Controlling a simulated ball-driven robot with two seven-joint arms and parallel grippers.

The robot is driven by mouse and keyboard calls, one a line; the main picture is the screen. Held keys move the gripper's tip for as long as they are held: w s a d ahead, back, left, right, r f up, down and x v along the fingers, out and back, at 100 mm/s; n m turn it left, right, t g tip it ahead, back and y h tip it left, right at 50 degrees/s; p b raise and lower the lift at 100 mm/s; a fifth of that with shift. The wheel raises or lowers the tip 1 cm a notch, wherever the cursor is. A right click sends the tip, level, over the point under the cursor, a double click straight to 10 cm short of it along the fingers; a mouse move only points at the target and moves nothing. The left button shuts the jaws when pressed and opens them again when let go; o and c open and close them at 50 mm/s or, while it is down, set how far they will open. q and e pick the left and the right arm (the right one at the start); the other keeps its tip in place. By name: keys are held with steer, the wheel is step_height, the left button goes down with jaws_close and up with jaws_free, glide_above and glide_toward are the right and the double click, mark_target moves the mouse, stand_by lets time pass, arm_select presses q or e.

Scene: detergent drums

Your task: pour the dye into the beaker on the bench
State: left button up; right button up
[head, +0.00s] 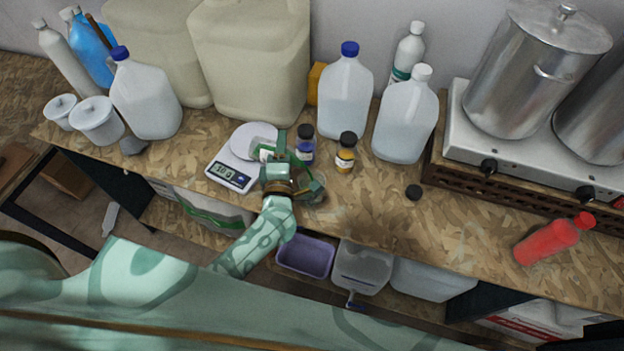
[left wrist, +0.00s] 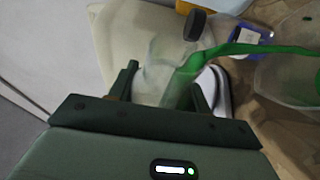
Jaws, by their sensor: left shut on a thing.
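My left gripper (head: 279,155) is shut on a small clear vial of green dye (head: 264,151), just right of the scale. In the left wrist view the uncapped vial (left wrist: 158,72) is tilted between the fingers. A green stream (left wrist: 250,48) runs from it to the right, toward a clear beaker (left wrist: 285,82). My right gripper is not in view.
A scale (head: 232,177) stands left of the gripper. A blue-labelled vial (head: 306,150) and a yellow-labelled vial (head: 345,158) stand close behind it. A black cap (head: 413,192) and a red bottle (head: 548,240) are to the right. Large jugs line the back.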

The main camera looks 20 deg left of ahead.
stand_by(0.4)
arm_select(q)
steer(key=f+n, duration=0.1)
steer(key=a+n+g+b, duration=0.1)
steer(key=n, duration=0.1)
steer(key=shift+a+f, duration=0.1)
steer(key=shift+f, duration=0.25)
steer(key=shift+f+n+h, duration=0.25)
steer(key=shift+n+h, duration=0.05)
steer(key=shift+n, duration=0.4)
steer(key=shift+f+n, duration=0.15)
steer(key=shift+n, duration=0.15)
steer(key=shift+f, duration=0.1)
stand_by(0.6)
